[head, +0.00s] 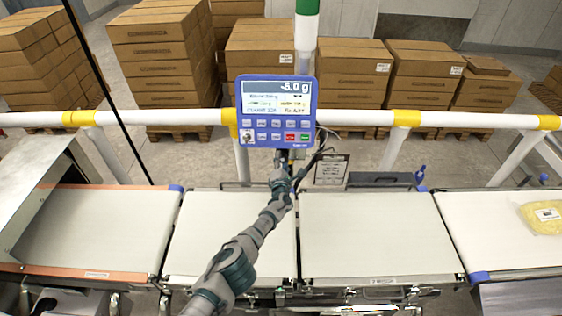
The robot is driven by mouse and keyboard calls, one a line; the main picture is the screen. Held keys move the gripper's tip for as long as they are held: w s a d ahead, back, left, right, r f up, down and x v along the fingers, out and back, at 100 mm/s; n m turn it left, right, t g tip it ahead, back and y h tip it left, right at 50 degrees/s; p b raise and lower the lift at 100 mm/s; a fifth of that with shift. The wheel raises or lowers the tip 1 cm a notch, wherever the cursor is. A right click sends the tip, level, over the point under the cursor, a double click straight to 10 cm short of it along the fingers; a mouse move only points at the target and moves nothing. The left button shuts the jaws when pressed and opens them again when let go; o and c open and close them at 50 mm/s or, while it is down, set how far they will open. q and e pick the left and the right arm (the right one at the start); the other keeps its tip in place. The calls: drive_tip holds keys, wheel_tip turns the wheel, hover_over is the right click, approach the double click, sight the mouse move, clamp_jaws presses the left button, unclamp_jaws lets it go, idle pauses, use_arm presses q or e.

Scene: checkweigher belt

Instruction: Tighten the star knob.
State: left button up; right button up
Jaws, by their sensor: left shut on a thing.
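A blue indicator box (276,111) with a lit screen and rows of buttons stands on a post behind the belts. Its screen reads what looks like -5.0 g. My left gripper (283,163) is just under the box's lower edge, at the post, and is shut on the star knob there. The knob itself is too small and too covered by the gripper to make out. My right gripper is not in view.
Pale belts (376,236) run across the front, bare in the middle, with a yellow pack (542,216) at the right. A white and yellow rail (440,118) crosses behind them. Dark cables (312,166) hang beside the post. Stacked cartons (160,50) stand beyond the rail.

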use_arm(q)
drive_tip(key=shift+d+r, duration=0.2)
drive_tip(key=shift+d, duration=0.1)
